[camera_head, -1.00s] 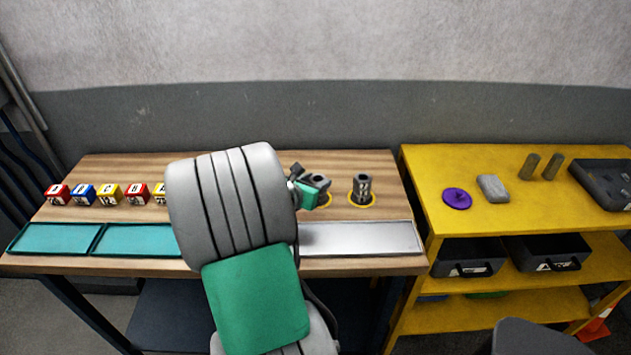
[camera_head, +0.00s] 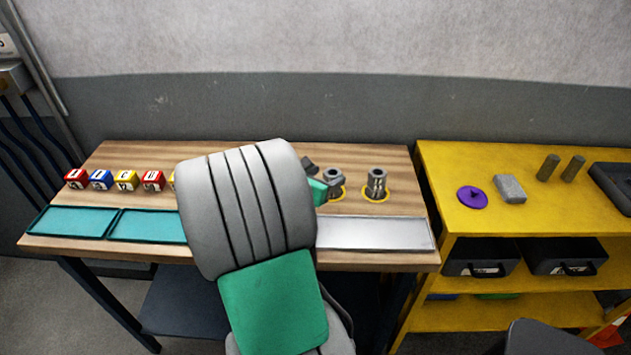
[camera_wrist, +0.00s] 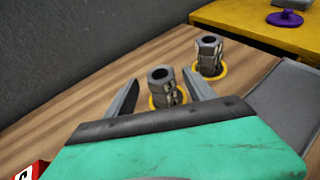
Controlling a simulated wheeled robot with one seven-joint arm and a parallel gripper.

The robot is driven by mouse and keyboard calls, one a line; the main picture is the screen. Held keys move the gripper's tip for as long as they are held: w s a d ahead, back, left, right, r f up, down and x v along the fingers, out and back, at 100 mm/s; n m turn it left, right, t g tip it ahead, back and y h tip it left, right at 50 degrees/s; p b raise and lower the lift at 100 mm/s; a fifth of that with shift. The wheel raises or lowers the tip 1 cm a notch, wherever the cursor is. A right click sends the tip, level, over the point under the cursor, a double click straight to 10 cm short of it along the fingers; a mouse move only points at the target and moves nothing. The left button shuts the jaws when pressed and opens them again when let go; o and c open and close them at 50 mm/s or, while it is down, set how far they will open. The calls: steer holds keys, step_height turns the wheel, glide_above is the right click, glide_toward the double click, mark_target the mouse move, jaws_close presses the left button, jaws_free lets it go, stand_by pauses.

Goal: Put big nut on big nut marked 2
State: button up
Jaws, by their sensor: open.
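Two grey nut stacks stand upright on yellow rings at the right of the wooden bench. The nearer-to-gripper one (camera_head: 334,178) also shows in the wrist view (camera_wrist: 163,88), between the two fingers. The other (camera_head: 377,184) stands to its right, and in the wrist view (camera_wrist: 209,57) it is farther off, beyond the right finger. Both carry pale marks on their sides that I cannot read. My gripper (camera_wrist: 161,77) is open, its fingers on either side of the nearer stack without visibly gripping it. In the head view my arm hides part of the gripper.
A metal tray (camera_head: 380,233) lies along the bench front, with teal trays (camera_head: 70,222) at the left. Several coloured blocks (camera_head: 125,180) stand in a row behind them. A yellow shelf unit (camera_head: 450,165) to the right holds a purple disc (camera_head: 472,197) and a grey block (camera_head: 509,188).

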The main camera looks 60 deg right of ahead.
steer(key=s+v, duration=0.1)
steer(key=v, duration=0.8)
steer(key=w+a+f+m+y, duration=0.1)
steer(key=w+a, duration=0.1)
steer(key=w+a+m+t, duration=0.1)
steer(key=w+m, duration=0.1)
steer(key=w+a+f+m+t+y, duration=0.1)
steer(key=w+a, duration=0.1)
steer(key=shift+a+f+m+y, duration=0.3)
steer(key=shift+a+f, duration=0.05)
steer(key=w+a+m+y, duration=0.1)
steer(key=w+a, duration=0.1)
steer(key=a, duration=0.1)
steer(key=w+a+f+m+t+y, duration=0.1)
steer(key=a+m, duration=0.1)
steer(key=a, duration=0.2)
steer(key=w+a+m+t+y, duration=0.1)
steer(key=w+a+m+y, duration=0.1)
steer(key=a, duration=0.2)
steer(key=shift+w+f, duration=0.3)
steer(key=shift+f, duration=0.05)
steer(key=a+r+m+y, duration=0.1)
steer(key=a+m+y, duration=0.2)
steer(key=a, duration=0.7)
steer(key=s+a+r+m+y, duration=0.1)
steer(key=a+m+y, duration=0.2)
steer(key=a, duration=0.8)
steer(key=shift+s+a+r+m+y, duration=0.15)
steer(key=shift+s+r+m+y, duration=0.2)
steer(key=shift+m, duration=0.45)
